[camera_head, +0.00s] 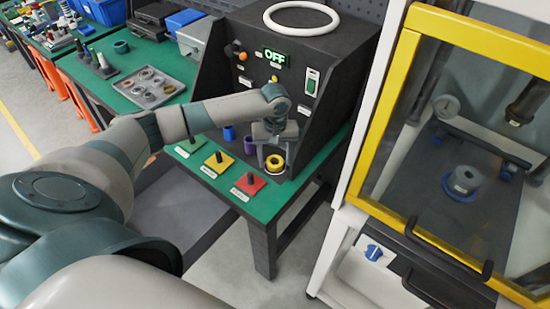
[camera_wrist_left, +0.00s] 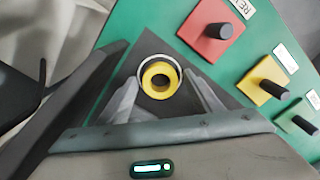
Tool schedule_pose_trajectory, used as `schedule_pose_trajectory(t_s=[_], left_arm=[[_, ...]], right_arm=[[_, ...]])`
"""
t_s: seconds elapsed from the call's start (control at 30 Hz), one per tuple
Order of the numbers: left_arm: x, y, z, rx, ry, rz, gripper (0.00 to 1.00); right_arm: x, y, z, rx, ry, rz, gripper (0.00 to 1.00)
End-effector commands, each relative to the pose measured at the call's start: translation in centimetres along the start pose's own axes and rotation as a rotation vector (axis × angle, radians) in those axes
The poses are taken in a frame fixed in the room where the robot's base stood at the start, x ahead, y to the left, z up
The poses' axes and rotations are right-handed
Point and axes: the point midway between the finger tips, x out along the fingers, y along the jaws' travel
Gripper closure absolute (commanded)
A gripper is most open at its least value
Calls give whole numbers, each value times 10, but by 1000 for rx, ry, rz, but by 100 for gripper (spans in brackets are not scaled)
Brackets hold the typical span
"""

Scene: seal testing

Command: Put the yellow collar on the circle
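The yellow collar (camera_head: 275,161) is a short ring with a dark hole. It sits at the right end of the green bench. In the head view the circle's rim shows just below the collar. My left gripper (camera_head: 275,152) is directly above the collar, pointing down. My right gripper is not in view.
Green, yellow and red plates (camera_head: 250,183) with black knobs line the bench's front edge. Blue and purple cylinders (camera_head: 229,133) stand left of the gripper. The black machine (camera_head: 308,60) with an OFF display rises behind. A yellow-framed cabinet (camera_head: 390,110) stands right.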

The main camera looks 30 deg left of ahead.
Motion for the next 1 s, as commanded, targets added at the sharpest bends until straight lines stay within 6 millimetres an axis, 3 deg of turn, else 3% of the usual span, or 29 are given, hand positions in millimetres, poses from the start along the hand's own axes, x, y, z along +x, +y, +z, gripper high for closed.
schedule_pose_trajectory(t_s=[0.37,1.0], left_arm=[[-14,0,-1,0,2,1,41],[-112,1,0,0,1,2,41]], right_arm=[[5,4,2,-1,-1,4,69],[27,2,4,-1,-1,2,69]])
